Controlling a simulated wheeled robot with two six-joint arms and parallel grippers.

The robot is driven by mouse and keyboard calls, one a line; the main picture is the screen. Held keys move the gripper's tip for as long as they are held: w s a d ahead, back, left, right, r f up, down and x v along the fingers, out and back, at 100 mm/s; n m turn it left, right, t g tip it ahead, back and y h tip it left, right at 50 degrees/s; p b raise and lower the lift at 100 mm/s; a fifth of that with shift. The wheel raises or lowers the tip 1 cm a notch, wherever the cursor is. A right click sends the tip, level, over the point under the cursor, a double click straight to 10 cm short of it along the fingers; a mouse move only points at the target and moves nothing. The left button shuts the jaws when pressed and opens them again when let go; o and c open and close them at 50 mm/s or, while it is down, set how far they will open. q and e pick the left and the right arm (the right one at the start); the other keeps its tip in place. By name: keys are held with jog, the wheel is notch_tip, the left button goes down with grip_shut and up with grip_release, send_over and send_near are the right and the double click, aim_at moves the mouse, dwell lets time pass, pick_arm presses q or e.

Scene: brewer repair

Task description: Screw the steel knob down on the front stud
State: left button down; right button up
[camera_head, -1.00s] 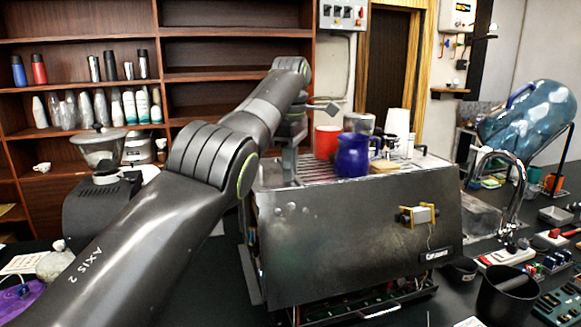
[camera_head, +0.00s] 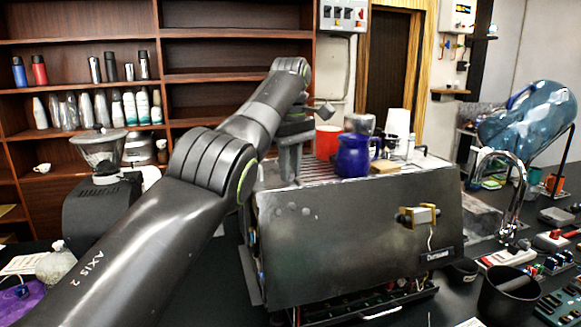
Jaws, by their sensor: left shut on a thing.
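My left gripper (camera_head: 290,165) points down at the left end of the brewer's top, with its arm reaching in from the lower left. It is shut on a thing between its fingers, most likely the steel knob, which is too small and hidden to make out. The front stud is also hidden, behind the gripper and arm. The brewer (camera_head: 350,235) is a dark steel box with a slatted top and a small yellow-bracketed part on its front panel. My right gripper is not in view.
A red cup (camera_head: 327,141), a blue pitcher (camera_head: 353,156) and other cups stand on the brewer's top, right of the gripper. A grinder (camera_head: 100,190) stands left of my arm. A tap (camera_head: 517,190), a black bin (camera_head: 508,295) and small parts are at the right.

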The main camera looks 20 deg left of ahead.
pick_arm(q)
jog(key=shift+r, duration=0.1)
jog(key=m, duration=0.4)
jog(key=shift+r+m, duration=0.1)
jog(key=shift+m, duration=0.2)
jog(key=c, duration=0.8)
grip_release()
notch_tip(320, 180, up, 7)
jog(key=p, duration=0.6)
jog(key=shift+p, duration=0.35)
